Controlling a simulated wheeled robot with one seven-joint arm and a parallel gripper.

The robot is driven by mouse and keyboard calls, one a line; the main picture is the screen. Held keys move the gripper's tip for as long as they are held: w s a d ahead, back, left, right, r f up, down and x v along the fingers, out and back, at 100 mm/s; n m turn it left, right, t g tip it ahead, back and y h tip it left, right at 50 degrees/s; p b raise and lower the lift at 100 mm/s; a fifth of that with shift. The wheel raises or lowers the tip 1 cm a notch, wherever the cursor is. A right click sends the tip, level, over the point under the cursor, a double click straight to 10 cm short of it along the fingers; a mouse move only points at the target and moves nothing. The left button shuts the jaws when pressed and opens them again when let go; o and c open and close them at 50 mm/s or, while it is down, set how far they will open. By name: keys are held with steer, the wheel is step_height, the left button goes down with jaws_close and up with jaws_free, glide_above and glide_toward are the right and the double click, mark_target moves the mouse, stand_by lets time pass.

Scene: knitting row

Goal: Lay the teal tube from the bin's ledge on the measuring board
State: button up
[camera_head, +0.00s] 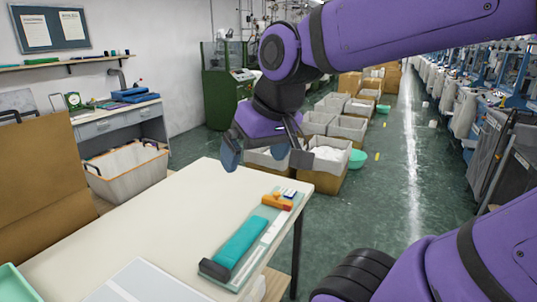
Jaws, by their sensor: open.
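The teal tube (240,241) lies flat along the measuring board (268,232) on the pale table. Its near end is close to the black stop at the board's near end. My gripper (266,163) is above the table's far edge, open and empty, its two fingers spread wide. It is clear of the tube and the board. A bin with a ledge cannot be clearly made out; a teal container (12,284) is cut off at the lower left corner.
A light grey panel (145,284) is at the table's near edge. The table's middle is clear. A pale basket (128,173) stands beyond the table's left side.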

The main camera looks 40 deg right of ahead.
steer(key=shift+s+a+r+n+h, duration=0.1)
steer(key=shift+s+r+n, duration=0.1)
steer(key=shift+s, duration=0.4)
steer(key=shift+s+r+n+h, duration=0.1)
steer(key=shift+s+n, duration=0.1)
steer(key=shift+s, duration=0.35)
steer(key=shift+s+a+r+n+h, duration=0.1)
steer(key=shift+s+n, duration=0.1)
steer(key=shift+s, duration=0.4)
